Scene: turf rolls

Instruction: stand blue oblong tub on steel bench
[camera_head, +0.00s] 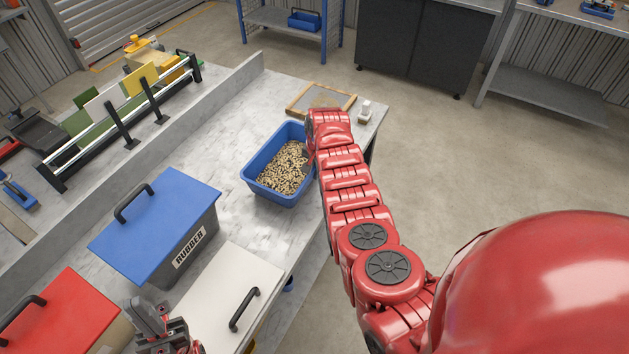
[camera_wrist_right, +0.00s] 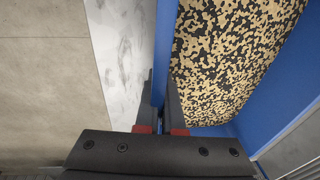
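The blue oblong tub (camera_head: 260,183), filled with tan and black granules (camera_head: 283,167), appears to rest upright on the pale streaked worktop (camera_head: 237,225) near its right edge. My right gripper (camera_head: 311,150) is at the tub's right side, mostly hidden by its own arm in the head view. In the right wrist view, the right gripper's fingers (camera_wrist_right: 160,105) lie close on both faces of the tub's wall (camera_wrist_right: 166,50), shut on it. My left gripper (camera_head: 165,335) is low at the left, near the lidded boxes; its fingertips are unclear. A grey metal bench (camera_head: 560,85) stands at the upper right.
A blue-lidded box (camera_head: 160,225), a white-lidded box (camera_head: 235,285) and a red-lidded box (camera_head: 60,315) stand nearer on the worktop. A wooden frame (camera_head: 320,98) and a small white item (camera_head: 365,110) lie beyond the tub. Open floor (camera_head: 450,150) lies to the right.

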